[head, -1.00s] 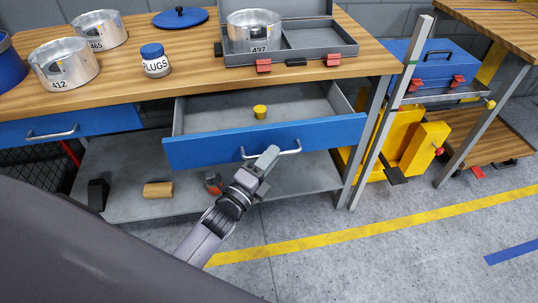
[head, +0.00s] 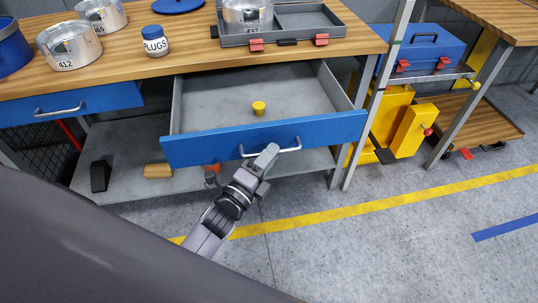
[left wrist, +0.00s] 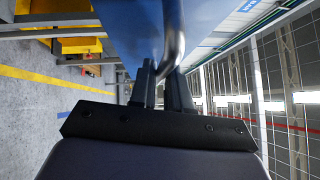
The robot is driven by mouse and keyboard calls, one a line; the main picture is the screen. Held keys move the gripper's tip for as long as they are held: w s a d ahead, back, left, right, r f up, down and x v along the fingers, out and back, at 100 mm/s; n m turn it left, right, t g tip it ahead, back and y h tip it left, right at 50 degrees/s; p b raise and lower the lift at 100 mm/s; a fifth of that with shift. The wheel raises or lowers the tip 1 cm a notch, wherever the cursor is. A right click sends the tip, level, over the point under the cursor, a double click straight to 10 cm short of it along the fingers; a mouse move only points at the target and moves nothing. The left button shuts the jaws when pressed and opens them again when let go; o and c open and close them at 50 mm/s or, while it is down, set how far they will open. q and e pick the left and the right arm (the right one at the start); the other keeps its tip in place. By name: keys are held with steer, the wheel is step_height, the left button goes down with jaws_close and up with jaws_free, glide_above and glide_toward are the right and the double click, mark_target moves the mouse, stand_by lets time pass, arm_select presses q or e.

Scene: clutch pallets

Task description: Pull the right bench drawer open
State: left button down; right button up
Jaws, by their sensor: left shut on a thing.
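The right bench drawer (head: 190,148) has a blue front and a grey inside, and it stands well out from under the wooden benchtop. A small yellow piece (head: 259,108) stands inside it on the drawer floor. My left gripper (head: 267,156) is at the drawer's metal handle (head: 288,149), shut on the bar. In the left wrist view the two dark fingers (left wrist: 160,80) close around the curved handle (left wrist: 174,40), in front of the blue drawer face. My right gripper is not seen in either view.
The benchtop (head: 190,55) carries metal pots, a PLUGS jar (head: 154,41) and an open grey case (head: 280,35). A second blue drawer (head: 70,113) is at left. Floor in front is clear.

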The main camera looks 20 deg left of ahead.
arm_select(q)
steer(key=c, duration=1.2)
jaws_free()
steer(key=shift+o, duration=0.2)
steer(key=v, duration=0.7)
steer(key=s+f+n+g+y+p, duration=0.1)
steer(key=s+f+n+g+p, duration=0.1)
steer(key=s+n, duration=0.4)
steer(key=s+f+n+g+p, duration=0.3)
steer(key=s+n+g+p, duration=0.2)
steer(key=n, duration=0.8)
steer(key=shift+s+a+n+g+y, duration=0.2)
steer(key=shift+s+n+g+y, duration=0.15)
steer(key=shift+s+g, duration=0.65)
